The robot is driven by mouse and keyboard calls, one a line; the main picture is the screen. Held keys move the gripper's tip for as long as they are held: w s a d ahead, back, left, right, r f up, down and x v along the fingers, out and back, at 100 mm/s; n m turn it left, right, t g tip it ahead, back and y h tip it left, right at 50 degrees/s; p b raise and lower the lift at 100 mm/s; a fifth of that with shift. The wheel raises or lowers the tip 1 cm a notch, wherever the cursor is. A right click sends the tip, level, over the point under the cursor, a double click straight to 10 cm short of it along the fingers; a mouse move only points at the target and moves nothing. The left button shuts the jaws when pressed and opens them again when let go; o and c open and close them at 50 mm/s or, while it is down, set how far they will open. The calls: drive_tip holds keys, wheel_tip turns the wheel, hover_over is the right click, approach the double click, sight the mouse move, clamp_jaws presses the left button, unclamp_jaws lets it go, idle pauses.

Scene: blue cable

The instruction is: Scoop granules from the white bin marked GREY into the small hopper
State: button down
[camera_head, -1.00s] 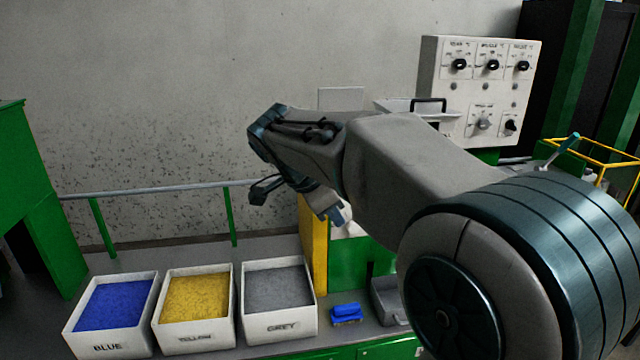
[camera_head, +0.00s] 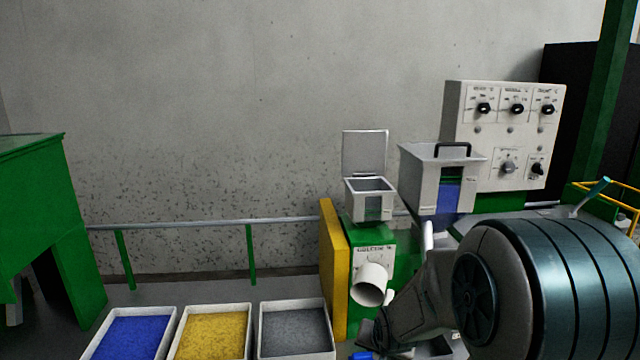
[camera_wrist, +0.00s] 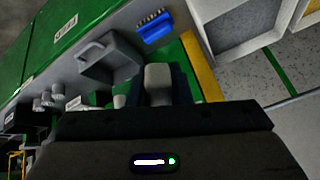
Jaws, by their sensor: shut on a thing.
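The white bin marked GREY (camera_head: 330,343) stands at the bottom of the head view, holding grey granules; its label is out of frame. The small hopper (camera_head: 370,205), a pale box with its lid up, sits on a green machine right of and beyond the bin. My gripper (camera_wrist: 158,88) is shut on a pale grey handle-like piece (camera_wrist: 158,76) in the wrist view. What lies beyond it is hidden, so I cannot tell whether granules are held. In the head view my gripper is low, right of the grey bin, partly out of frame.
Yellow (camera_head: 246,345) and blue (camera_head: 100,345) granule bins stand left. A yellow panel (camera_head: 333,265) rises between grey bin and machine. A white cylinder (camera_head: 370,284) shows before the machine. A larger hopper (camera_head: 412,180) stands right. A blue brush (camera_wrist: 153,27) lies near a grey tray (camera_wrist: 108,58).

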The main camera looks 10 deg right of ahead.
drive_tip(key=d+f+n+y, duration=0.3)
drive_tip(key=f+n, duration=0.3)
drive_tip(key=f, duration=0.8)
drive_tip(key=shift+d+f, duration=0.2)
drive_tip(key=shift+d, duration=0.2)
drive_tip(key=shift+w+r, duration=0.1)
